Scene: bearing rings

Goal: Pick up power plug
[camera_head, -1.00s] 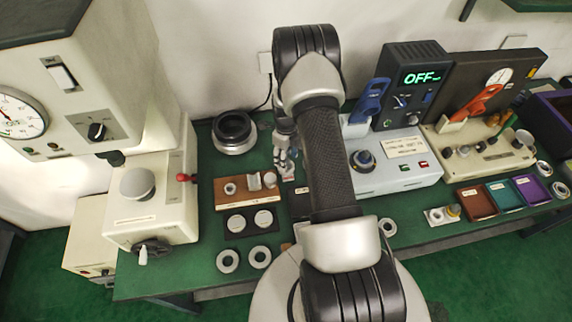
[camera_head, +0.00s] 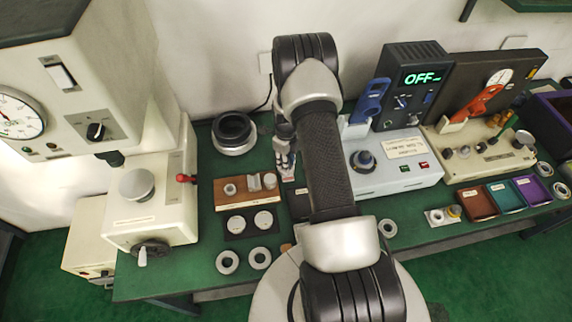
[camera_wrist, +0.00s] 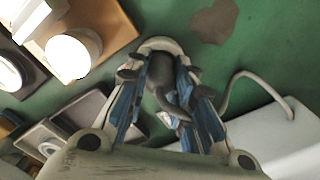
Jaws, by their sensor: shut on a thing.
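The power plug (camera_wrist: 163,66) appears to be the dark grey piece between my fingers in the wrist view. My gripper (camera_wrist: 160,62) has blue inner finger pads and is shut on it. A dark curved part, perhaps its cord, runs back between the fingers. In the head view my gripper (camera_head: 286,172) is over the green bench, left of the light grey control box; the plug cannot be made out there.
A wooden block with metal parts (camera_head: 247,203) stands left of my gripper. The light grey control box (camera_head: 420,178) stands to the right. A grey cable (camera_wrist: 236,82) runs to a pale box (camera_wrist: 270,135). Open green bench lies beyond the fingertips.

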